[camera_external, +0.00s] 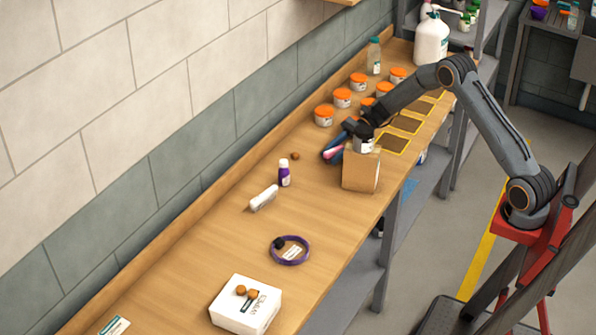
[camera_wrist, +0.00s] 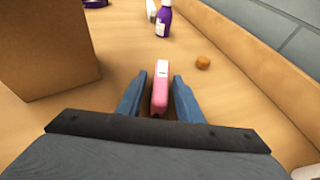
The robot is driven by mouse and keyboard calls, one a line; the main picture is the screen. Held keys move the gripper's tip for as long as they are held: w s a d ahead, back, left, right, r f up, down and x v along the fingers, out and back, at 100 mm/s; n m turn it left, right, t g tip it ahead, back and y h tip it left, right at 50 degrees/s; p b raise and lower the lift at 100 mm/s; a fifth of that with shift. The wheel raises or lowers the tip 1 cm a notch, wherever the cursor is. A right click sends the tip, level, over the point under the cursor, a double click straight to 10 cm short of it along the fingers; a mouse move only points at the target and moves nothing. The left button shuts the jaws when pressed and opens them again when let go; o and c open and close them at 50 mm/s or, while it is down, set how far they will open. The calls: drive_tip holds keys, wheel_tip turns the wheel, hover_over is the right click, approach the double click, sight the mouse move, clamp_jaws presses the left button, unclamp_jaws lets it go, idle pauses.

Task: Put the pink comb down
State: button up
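The pink comb (camera_wrist: 160,90) is between the two blue fingers of my gripper (camera_wrist: 160,95) in the wrist view, its long side pointing away from the wrist. A narrow strip of wood shows between the comb and each finger, so my gripper looks slightly open around it. In the external view my gripper (camera_external: 334,149) is low over the workbench (camera_external: 225,245), left of the cardboard box, with the comb (camera_external: 333,153) partly hidden by the fingers. I cannot tell whether the comb touches the bench top.
A cardboard box (camera_external: 360,170) stands close beside my gripper. Orange-lidded jars (camera_external: 324,117) stand behind. A purple bottle (camera_external: 284,174), a small brown ball (camera_external: 295,156), a white item (camera_external: 264,198), a purple collar (camera_external: 290,251) and a white box (camera_external: 246,306) are on the bench, with bare wood between them.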

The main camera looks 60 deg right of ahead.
drive_tip(key=shift+r, duration=0.15)
drive_tip(key=b+v, duration=0.2)
drive_tip(key=v, duration=1)
drive_tip(key=shift+b, duration=0.3)
